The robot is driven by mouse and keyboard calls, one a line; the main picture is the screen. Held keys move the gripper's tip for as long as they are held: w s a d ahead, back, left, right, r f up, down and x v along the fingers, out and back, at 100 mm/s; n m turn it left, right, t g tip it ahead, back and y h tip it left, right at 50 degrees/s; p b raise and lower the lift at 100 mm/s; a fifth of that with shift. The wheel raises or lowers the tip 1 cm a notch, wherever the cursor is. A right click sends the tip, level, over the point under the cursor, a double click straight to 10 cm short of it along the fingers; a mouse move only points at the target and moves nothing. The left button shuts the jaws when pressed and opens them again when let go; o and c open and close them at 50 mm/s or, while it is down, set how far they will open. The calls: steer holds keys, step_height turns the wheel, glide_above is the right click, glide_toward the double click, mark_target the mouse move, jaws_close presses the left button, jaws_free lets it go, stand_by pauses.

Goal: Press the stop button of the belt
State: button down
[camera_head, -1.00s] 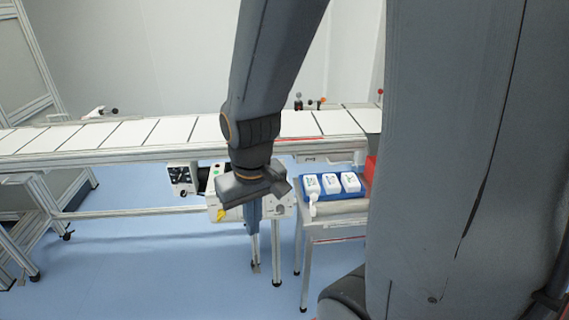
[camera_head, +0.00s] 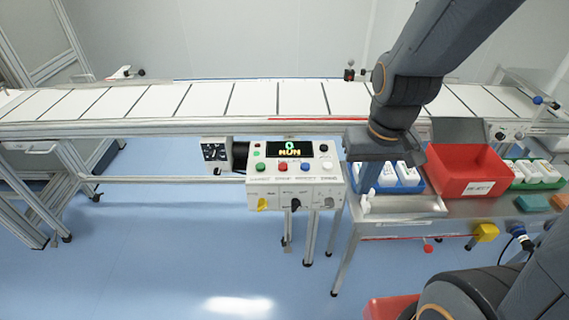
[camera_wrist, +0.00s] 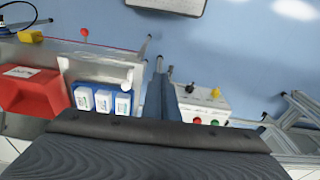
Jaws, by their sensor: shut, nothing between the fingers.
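The belt's control box (camera_head: 268,192) hangs below the front edge of the conveyor belt (camera_head: 250,100). Its display (camera_head: 289,150) reads RUN in lit letters. Along its top is a row of buttons: green (camera_head: 260,167), red (camera_head: 283,167), blue (camera_head: 305,168) and white (camera_head: 328,166). Small labels sit below them, too blurred to read surely. My gripper (camera_head: 368,188) is shut and empty, pointing down to the right of the box and apart from it. In the wrist view, my gripper (camera_wrist: 158,70) is beside the box (camera_wrist: 203,107), with the red button (camera_wrist: 197,121) partly showing.
Right of the box, a steel side table (camera_head: 400,222) bears a blue tray (camera_head: 408,187) of white bottles, a red bin (camera_head: 462,182) and a green tray (camera_head: 517,185). The floor (camera_head: 180,250) before the box is clear.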

steer(key=w+a+m+t+p, duration=0.1)
steer(key=w+a+t+p, duration=0.3)
steer(key=w, duration=1.1)
steer(key=w+a+f+m+t+y+p, duration=0.1)
steer(key=w+a+y, duration=0.4)
steer(key=a, duration=0.7)
steer(key=shift+w+f+t+p, duration=0.4)
steer(key=shift+w+t, duration=0.2)
steer(key=shift+w, duration=0.2)
steer(key=b, duration=0.7)
glide_above(285, 167)
step_height(285, 167, down, 6)
steer(key=shift+f, duration=0.25)
steer(key=shift+s+f+b, duration=0.1)
steer(key=shift+f+b, duration=0.55)
steer(key=shift+f, duration=0.45)
steer(key=shift+f, duration=0.4)
